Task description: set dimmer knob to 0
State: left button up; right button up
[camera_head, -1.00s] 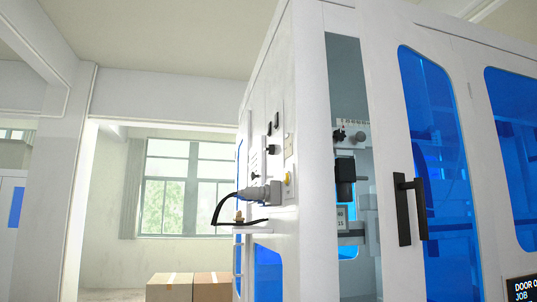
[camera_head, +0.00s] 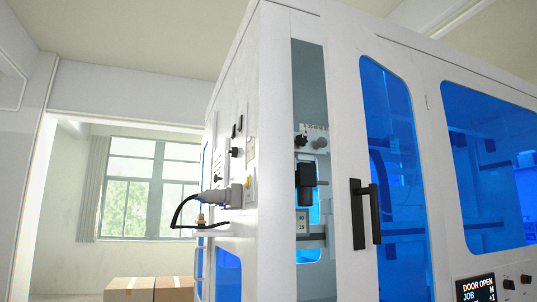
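No knob carries a label I can read, so I cannot tell which is the dimmer knob or its setting. Inside the machine's narrow opening, a small panel with marks along its top holds a dark knob (camera_head: 301,141) and a grey knob (camera_head: 319,143). A black knob or switch (camera_head: 234,152) sits on the white side wall. Two small dark knobs, a left one (camera_head: 508,284) and a right one (camera_head: 526,279), sit beside the display at the lower right. Neither of my grippers is in view.
The white machine (camera_head: 275,150) fills the right half, with blue windows and a black door handle (camera_head: 366,214). A grey plug (camera_head: 222,197) with a black cable sticks out from the side. Cardboard boxes (camera_head: 150,289) stand at lower left.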

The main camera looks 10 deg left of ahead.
aim_at(233, 152)
jog(key=i+j+z, duration=0.1)
jog(key=j+z, duration=0.15)
jog(key=z, duration=0.15)
jog(key=i+j+z, duration=0.1)
jog(key=j+z, duration=0.5)
jog(key=z, duration=0.15)
jog(key=j+z, duration=0.35)
